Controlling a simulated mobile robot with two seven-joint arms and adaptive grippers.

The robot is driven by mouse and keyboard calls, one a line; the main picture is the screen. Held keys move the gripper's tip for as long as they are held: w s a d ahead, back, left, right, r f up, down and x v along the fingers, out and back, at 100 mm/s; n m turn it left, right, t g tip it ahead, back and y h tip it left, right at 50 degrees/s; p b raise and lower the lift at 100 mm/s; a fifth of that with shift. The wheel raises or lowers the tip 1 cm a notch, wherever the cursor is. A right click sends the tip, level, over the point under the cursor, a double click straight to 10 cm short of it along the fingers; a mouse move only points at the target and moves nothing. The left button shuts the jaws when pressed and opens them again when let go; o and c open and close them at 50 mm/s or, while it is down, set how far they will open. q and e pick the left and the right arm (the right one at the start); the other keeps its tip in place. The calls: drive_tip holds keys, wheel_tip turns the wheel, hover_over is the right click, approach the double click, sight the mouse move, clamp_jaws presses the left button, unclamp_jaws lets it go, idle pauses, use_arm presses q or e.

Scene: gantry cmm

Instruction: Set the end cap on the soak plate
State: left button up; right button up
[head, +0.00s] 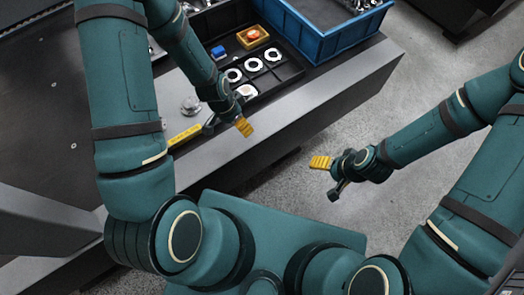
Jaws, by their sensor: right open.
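A small silver round part with a raised knob (190,105) stands on the grey table top; it may be the end cap, but I cannot tell for sure. No part is clearly marked as the soak plate; a yellow labelled strip (185,134) lies on the table near the front edge. My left gripper (228,127) is over the table's front edge, right of the silver part, with its fingers apart and nothing seen between them. My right gripper (328,176) is open and empty over the floor, right of the table.
A black compartment tray (290,71) holds white rings (253,65), a blue block (218,52) and a yellow box with an orange piece (252,36). A blue bin (330,40) with metal parts stands behind it. My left arm covers part of the table. Floor at right is free.

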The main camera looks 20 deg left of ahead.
use_arm(q)
drive_tip(key=s+d+f+n+h, duration=0.1)
drive_tip(key=s+d+n, duration=0.6)
drive_tip(key=d, duration=0.3)
drive_tip(key=shift+s+d+n+t+h, duration=0.25)
drive_tip(key=shift+d+n+t+h, duration=0.05)
drive_tip(key=shift+s+a, duration=0.1)
